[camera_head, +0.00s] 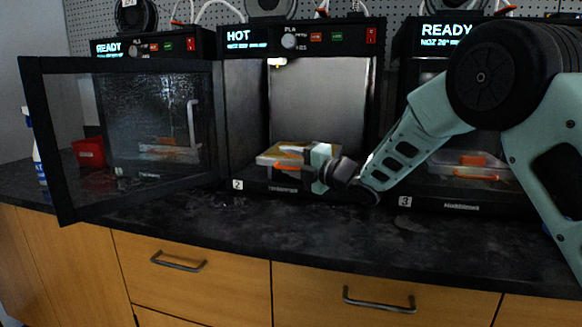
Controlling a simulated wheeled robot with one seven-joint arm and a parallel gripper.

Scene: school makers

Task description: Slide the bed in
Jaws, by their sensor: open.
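The middle printer (299,42), labelled 2, shows HOT on its display. Its glass door (130,130) is swung wide open to the left. The bed (282,155) is low inside the printer, a light plate with an orange handle (287,167) at its front edge. My gripper (304,168) is at the right front of the bed, close to the handle. My arm reaches in from the right. The gripper's fingers partly hide the bed's right side, and I cannot tell whether they touch the handle.
Printer 3 (425,202) stands to the right behind my arm, and another READY printer (150,46) is behind the open door. A red bin (89,152) and a spray bottle (37,150) are at the left. The dark counter (300,228) in front is clear.

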